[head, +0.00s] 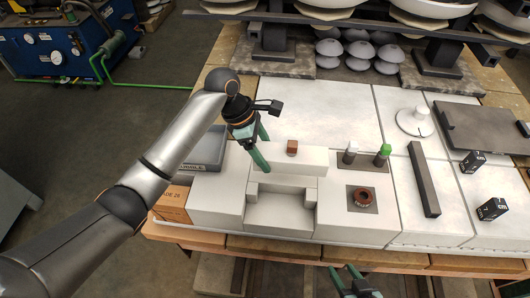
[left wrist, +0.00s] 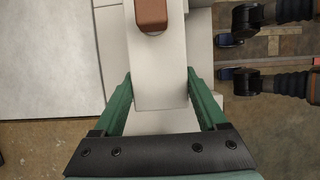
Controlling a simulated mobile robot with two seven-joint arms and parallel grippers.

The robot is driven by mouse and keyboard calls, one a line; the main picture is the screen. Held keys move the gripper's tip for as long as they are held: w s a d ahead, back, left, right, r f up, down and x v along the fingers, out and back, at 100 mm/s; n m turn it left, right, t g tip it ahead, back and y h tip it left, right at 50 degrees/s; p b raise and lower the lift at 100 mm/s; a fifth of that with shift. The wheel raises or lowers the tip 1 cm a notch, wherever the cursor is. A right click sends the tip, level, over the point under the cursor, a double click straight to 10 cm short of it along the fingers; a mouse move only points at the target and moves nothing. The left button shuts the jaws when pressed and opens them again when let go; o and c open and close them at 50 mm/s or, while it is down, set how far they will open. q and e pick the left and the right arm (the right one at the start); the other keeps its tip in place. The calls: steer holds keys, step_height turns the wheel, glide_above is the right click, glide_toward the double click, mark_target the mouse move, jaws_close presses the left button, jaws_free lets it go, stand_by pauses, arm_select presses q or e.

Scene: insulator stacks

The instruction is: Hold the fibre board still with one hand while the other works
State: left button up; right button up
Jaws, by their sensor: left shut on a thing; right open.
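The fibre board appears to be the pale upright slab (head: 310,160) behind a pale notched block (head: 280,218) in the head view. A small brown block (head: 292,147) sits on its top. My left gripper (head: 267,156) is shut on the slab's left end. In the left wrist view its green fingers (left wrist: 160,82) lie on either side of the pale slab (left wrist: 160,60), and the brown block (left wrist: 152,14) shows beyond the fingertips. My right gripper (head: 346,270) is open and empty at the bottom edge of the head view, in front of the bench.
A dark plate with a brown ring (head: 362,196) lies right of the notched block. A green-topped peg (head: 384,151) stands behind it. A dark bar (head: 423,180) and black cubes (head: 472,162) lie further right. A grey case (head: 204,149) is left. Insulator stacks fill the back.

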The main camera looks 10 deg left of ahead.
arm_select(q)
steer(key=shift+w+a+f+b, duration=0.15)
steer(key=shift+w+f+b, duration=0.6)
steer(key=shift+w+f, duration=0.8)
steer(key=shift+w+a+f+b, duration=0.1)
steer(key=shift+w+f+b, duration=0.7)
steer(key=shift+w, duration=0.15)
steer(key=shift+w+a+f+b, duration=0.1)
steer(key=shift+w+f+b, duration=0.7)
steer(key=shift+w+b, duration=0.35)
steer(key=shift+s+f, duration=0.15)
steer(key=shift+f, duration=0.05)
